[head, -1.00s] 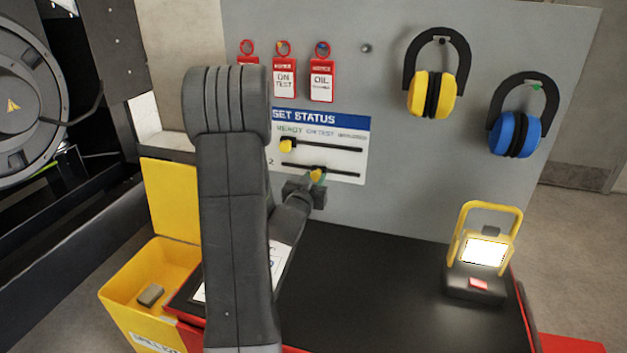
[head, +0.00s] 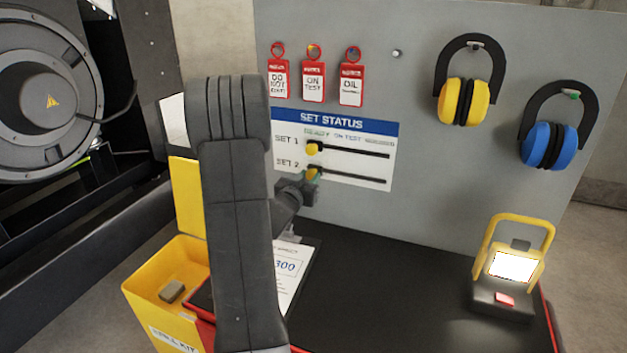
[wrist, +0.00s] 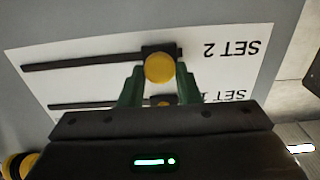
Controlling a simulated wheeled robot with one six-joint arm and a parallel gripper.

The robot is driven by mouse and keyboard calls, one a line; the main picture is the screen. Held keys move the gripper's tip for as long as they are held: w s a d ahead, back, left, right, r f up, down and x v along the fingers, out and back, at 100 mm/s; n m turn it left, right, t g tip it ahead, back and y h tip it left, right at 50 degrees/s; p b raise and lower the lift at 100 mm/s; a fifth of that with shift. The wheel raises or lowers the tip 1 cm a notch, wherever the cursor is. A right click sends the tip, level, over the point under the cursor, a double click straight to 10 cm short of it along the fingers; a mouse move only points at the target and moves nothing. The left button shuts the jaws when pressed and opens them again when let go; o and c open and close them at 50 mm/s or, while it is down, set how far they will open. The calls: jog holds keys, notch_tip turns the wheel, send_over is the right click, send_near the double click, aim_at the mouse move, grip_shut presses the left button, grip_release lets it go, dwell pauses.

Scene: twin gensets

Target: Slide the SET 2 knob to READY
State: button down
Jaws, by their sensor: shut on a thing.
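The SET STATUS panel (head: 384,158) on the grey board has two dark slots. The SET 2 knob (head: 312,174) is yellow and sits at the left end of the lower slot, under the READY column. My gripper (head: 309,180) is shut on this knob. In the upside-down wrist view the knob (wrist: 159,68) is between my green fingers (wrist: 160,75), near the slot end beside the SET 2 label. The yellow SET 1 knob (head: 312,149) is at the left end of the upper slot, just above; my gripper partly hides it in the wrist view.
Red tags (head: 313,82) hang above the panel. Yellow earmuffs (head: 463,101) and blue earmuffs (head: 548,146) hang at right. A lit work lamp (head: 514,265) stands on the black top (head: 390,290). A yellow bin (head: 150,285) is at lower left.

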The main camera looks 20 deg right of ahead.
jog(key=shift+a, duration=0.1)
jog(key=c, duration=1.1)
grip_release()
jog(key=shift+w+a, duration=0.15)
jog(key=shift+o, duration=0.2)
jog(key=b+v, duration=0.2)
jog(key=v, duration=1.2)
jog(key=shift+b, duration=0.4)
